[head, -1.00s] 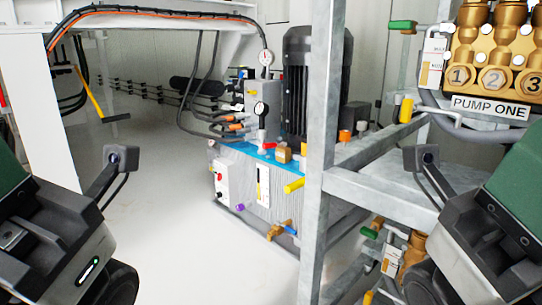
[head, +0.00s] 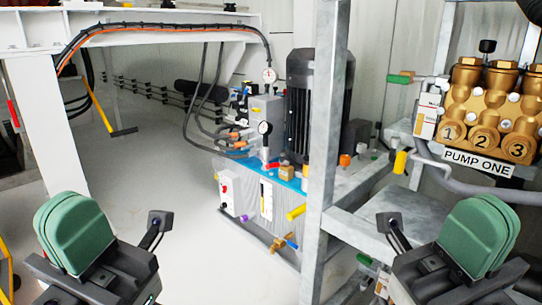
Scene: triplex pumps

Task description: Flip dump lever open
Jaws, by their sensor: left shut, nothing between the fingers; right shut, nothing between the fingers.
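PUMP ONE (head: 490,120), a brass block with caps numbered 1, 2 and 3, is at the upper right. A green-handled lever (head: 399,79) and a yellow-handled lever (head: 400,163) are to its left. Another green handle (head: 366,260) is lower, partly cut off by my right arm. I cannot tell which one is the dump lever. My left gripper (head: 73,233), with green pads, is shut and empty at the lower left. My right gripper (head: 479,236) is shut and empty at the lower right, below the pump in the picture. Neither appears to touch a lever.
A grey steel frame post (head: 322,150) stands upright mid-right, with a grey shelf (head: 365,230) beside it. A hydraulic unit with a black motor (head: 313,110), gauges and valves stands behind the post. A yellow-handled tool (head: 100,107) is at the left. The white floor (head: 160,170) at centre left is clear.

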